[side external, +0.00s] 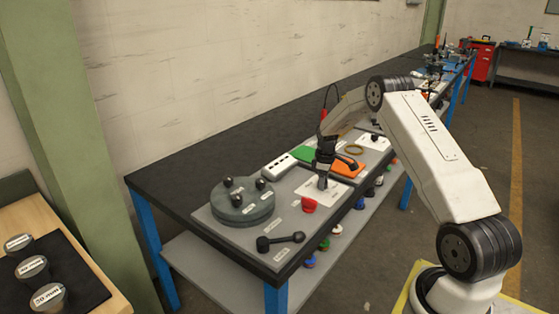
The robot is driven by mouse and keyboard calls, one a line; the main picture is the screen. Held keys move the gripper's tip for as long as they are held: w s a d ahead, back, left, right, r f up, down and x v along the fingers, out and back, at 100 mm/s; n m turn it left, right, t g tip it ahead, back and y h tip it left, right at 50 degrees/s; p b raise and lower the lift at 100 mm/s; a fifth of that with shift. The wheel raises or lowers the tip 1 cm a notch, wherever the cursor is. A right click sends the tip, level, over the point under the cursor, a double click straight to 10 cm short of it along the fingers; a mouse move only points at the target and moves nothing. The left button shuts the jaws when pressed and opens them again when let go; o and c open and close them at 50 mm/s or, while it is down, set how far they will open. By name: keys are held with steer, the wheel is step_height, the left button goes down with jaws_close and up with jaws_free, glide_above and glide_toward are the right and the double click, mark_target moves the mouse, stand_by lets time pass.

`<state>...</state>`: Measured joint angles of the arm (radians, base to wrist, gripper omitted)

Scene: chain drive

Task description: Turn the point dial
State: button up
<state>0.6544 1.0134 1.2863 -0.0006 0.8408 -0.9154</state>
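My gripper (323,178) points down over a white plate (318,191) near the middle of the workbench. The gripper is small and dark here, and I cannot tell whether its fingers are open, shut or touching anything. No part is clearly readable as the point dial; a dial under the gripper may be hidden by it. A red knob-like part (309,205) sits just in front of the white plate, to the lower left of the gripper. A round grey disc (240,211) with 3 black knobs lies farther left, apart from the gripper.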

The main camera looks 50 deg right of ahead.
jaws_close()
steer(key=shift+m, duration=0.3)
steer(key=m, duration=1.1)
steer(key=shift+a, duration=0.1)
stand_by(0.5)
steer(key=o, duration=0.6)
jaws_free()
steer(key=shift+r, duration=0.1)
